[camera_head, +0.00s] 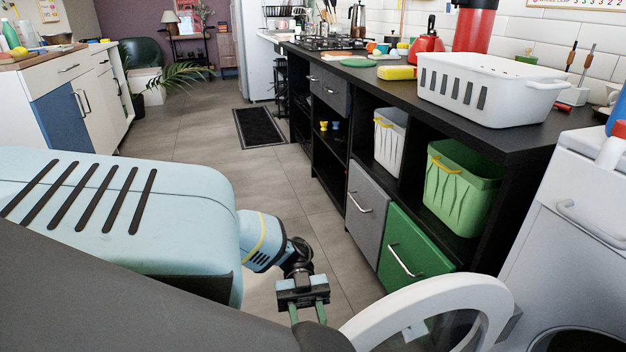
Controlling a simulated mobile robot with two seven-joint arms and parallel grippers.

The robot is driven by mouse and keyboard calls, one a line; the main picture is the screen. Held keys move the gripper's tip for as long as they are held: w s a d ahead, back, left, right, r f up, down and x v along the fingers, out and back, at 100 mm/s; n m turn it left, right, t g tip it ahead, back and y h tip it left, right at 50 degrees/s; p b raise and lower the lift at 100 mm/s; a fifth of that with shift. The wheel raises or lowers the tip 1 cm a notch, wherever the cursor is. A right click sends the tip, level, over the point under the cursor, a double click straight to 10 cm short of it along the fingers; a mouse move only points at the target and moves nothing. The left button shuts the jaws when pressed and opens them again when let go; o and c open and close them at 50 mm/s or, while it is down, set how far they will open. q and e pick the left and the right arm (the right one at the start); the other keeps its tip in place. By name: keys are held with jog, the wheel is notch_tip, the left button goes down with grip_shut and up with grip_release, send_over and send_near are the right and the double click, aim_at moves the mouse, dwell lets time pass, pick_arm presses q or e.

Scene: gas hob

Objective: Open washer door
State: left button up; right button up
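The white washer (566,215) stands at the right edge, partly cut off. Its round door, a white ring (452,286) with a see-through middle, stands swung out to the left of the washer front. Part of the dark round opening shows at the bottom right. The lower part of the door is out of frame. My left gripper (307,312) points down just left of the door's outer edge. Its two greenish fingers are apart with nothing seen between them. I cannot tell whether it touches the door. My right gripper is not in view.
A dark counter (500,137) with shelves runs beside the washer, holding a white basket (490,90), a green bin (462,190) and a green drawer (415,250). A white cabinet (90,95) stands at the far left. The grey floor between is clear, except for a dark mat (258,127).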

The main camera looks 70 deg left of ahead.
pick_arm(q)
jog(key=a, duration=0.4)
jog(key=shift+w+a+b, duration=0.15)
jog(key=shift+a+b, duration=0.1)
jog(key=shift+b, duration=0.1)
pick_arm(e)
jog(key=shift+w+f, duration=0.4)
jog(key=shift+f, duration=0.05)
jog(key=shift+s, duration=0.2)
